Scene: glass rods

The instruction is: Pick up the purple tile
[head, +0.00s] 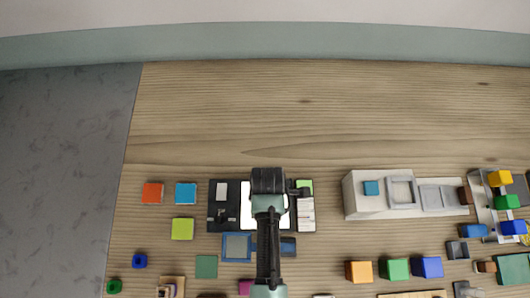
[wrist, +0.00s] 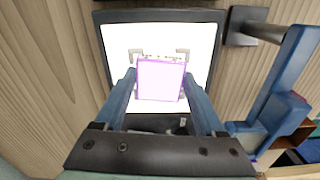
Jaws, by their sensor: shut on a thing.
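The purple tile (wrist: 160,80) is a pale, translucent-looking square with a purple edge. It shows in the wrist view between the two blue fingers of my gripper (wrist: 160,75), which is shut on its sides. Behind the tile is a bright white lit panel (wrist: 204,45) in a dark frame. I cannot tell whether the tile touches the panel. In the head view my gripper (head: 268,181) is over the white panel (head: 246,213), and my arm hides the tile there.
Left of the panel lie an orange-red tile (head: 153,193), a blue tile (head: 186,193) and a yellow-green tile (head: 182,229). A light grey block with trays (head: 378,204) stands to the right. Several coloured blocks are at the lower right. The table's far part (head: 300,120) is clear.

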